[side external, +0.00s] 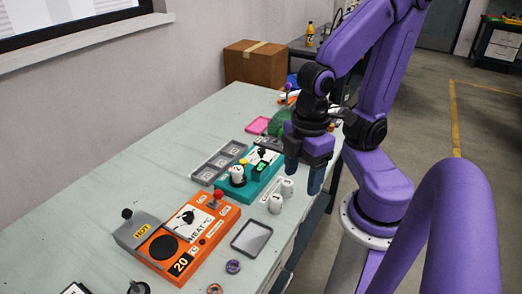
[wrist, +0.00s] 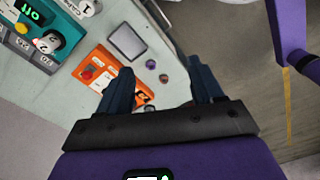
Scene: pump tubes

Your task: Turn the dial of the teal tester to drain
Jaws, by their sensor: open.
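The teal tester (side external: 250,191) stands on the bench at mid-picture in the side external view. The dial's setting is too small to read. In the wrist view only part of the tester (wrist: 72,10) shows at the upper left corner. My gripper (side external: 305,172) is open and empty, above and right of the tester near the bench's right edge; its fingers (wrist: 160,72) point down, touching nothing.
An orange heater unit (side external: 205,232) stands in front of the tester. White cylinders (side external: 287,187) stand at its right, a grey compartment tray (side external: 216,164) at its left. A grey square tray (side external: 252,238) and small rings (side external: 233,267) lie nearer. A cardboard box (side external: 254,65) is behind.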

